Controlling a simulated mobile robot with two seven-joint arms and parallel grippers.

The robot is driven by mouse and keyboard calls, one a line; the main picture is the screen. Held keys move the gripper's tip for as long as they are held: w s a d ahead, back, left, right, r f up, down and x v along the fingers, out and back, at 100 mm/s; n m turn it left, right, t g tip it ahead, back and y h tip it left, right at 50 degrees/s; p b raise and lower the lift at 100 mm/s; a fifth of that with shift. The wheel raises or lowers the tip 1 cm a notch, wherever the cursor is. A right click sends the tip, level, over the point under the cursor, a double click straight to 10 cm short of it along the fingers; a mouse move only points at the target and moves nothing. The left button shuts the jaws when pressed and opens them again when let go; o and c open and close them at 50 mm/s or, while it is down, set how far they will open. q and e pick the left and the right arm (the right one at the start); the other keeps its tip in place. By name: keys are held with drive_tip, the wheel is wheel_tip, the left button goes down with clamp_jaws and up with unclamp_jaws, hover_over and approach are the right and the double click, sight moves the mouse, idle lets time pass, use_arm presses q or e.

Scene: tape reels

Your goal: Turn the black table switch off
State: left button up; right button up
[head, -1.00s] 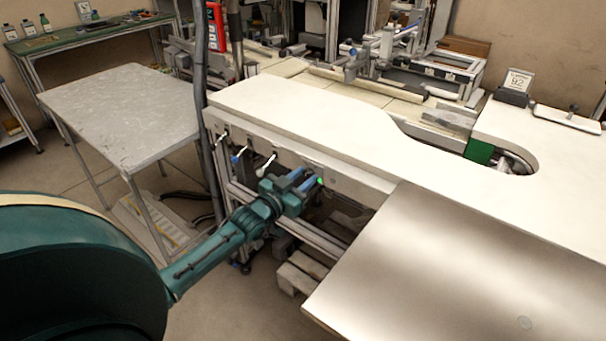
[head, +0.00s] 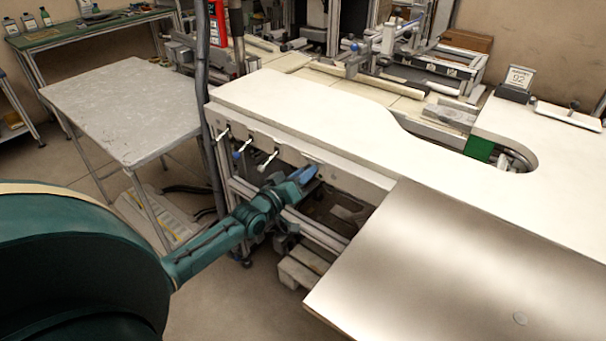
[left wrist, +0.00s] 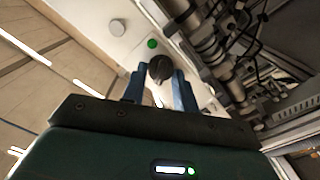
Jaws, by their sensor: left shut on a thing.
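The black switch (left wrist: 160,67) is a round dark knob on the white front panel of the table, seen in the left wrist view. My left gripper (left wrist: 158,80) has its two blue fingers on either side of the knob and is shut on it. A small green light (left wrist: 152,43) shows on the panel beside the knob. In the head view my left gripper (head: 305,175) is at the front edge of the white table (head: 290,105), and it hides the switch. My right gripper is not in view.
Several small levers (head: 267,161) stick out of the table front to the left of my gripper. A bare metal plate (head: 450,270) juts out at the right. A grey side table (head: 120,105) stands at the left. A vertical dark pole (head: 203,90) stands near the table corner.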

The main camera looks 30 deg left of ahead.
use_arm(q)
drive_tip(key=shift+f, duration=0.1)
idle(0.4)
drive_tip(key=o, duration=1)
drive_tip(key=shift+c, duration=0.2)
drive_tip(key=shift+s, duration=0.1)
drive_tip(key=s+a, duration=0.1)
drive_tip(key=s, duration=1.2)
drive_tip(key=s+d+f+m+g+h+p, duration=0.1)
drive_tip(key=s+d+f+m+g, duration=0.2)
drive_tip(key=s+d, duration=0.4)
drive_tip(key=s+d+f+m+g+h+p, duration=0.1)
drive_tip(key=s+d+f+m+g, duration=0.3)
drive_tip(key=d, duration=1.1)
drive_tip(key=s+f+m, duration=0.1)
drive_tip(key=s+f, duration=0.1)
drive_tip(key=s, duration=0.1)
drive_tip(key=shift+d+f+m, duration=0.25)
drive_tip(key=shift+d+m, duration=0.05)
drive_tip(key=shift+m, duration=0.1)
